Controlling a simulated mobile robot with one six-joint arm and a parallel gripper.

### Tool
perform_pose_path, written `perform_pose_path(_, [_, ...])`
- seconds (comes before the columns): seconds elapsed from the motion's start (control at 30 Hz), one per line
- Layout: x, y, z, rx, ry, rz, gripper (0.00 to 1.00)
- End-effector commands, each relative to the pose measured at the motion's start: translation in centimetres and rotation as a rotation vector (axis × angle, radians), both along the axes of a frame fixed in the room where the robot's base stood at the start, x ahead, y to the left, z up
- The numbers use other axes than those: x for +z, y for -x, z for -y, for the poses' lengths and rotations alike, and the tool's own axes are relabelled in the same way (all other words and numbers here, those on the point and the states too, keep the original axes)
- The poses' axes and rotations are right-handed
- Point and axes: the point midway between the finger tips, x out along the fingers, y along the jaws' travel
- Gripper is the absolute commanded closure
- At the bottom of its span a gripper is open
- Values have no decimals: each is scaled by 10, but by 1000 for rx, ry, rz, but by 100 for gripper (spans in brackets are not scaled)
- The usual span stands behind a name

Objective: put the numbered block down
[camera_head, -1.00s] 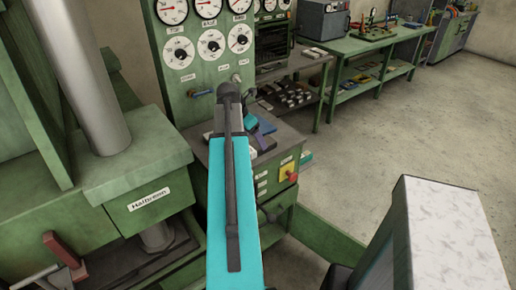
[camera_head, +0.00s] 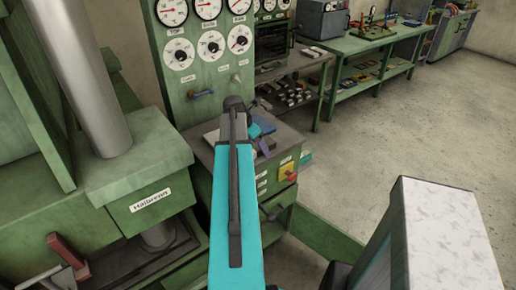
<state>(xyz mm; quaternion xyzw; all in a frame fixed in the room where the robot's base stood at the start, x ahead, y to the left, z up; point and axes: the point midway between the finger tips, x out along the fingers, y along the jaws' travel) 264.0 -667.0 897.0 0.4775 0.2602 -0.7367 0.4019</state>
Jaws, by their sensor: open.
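My teal arm (camera_head: 233,205) reaches away over the control desk (camera_head: 285,150). Its dark end joint stands in front of the gauge panel. Part of my gripper (camera_head: 263,138) shows as small blue, teal and dark pieces just right of the arm's end, low over the desk top. The jaws are open; the fingertips are small and partly hidden. I cannot make out the numbered block or any number on it. The desk top under and behind the arm is hidden.
A green gauge panel (camera_head: 222,75) rises behind the desk. A green machine (camera_head: 140,180) with a grey column stands at left. A red and yellow switch (camera_head: 288,172) is on the desk front. A green bench (camera_head: 365,50) stands at back right. The floor at right is open.

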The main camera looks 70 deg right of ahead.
Motion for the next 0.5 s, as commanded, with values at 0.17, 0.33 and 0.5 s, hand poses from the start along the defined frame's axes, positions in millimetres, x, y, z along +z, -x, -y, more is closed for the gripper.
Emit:
perform_pose_path(0.17, [0,0,0,0,0,0,25])
perform_pose_path(0.33, [0,0,0,1,0,0,25])
perform_pose_path(0.5, [0,-1,0,1,0,0,38])
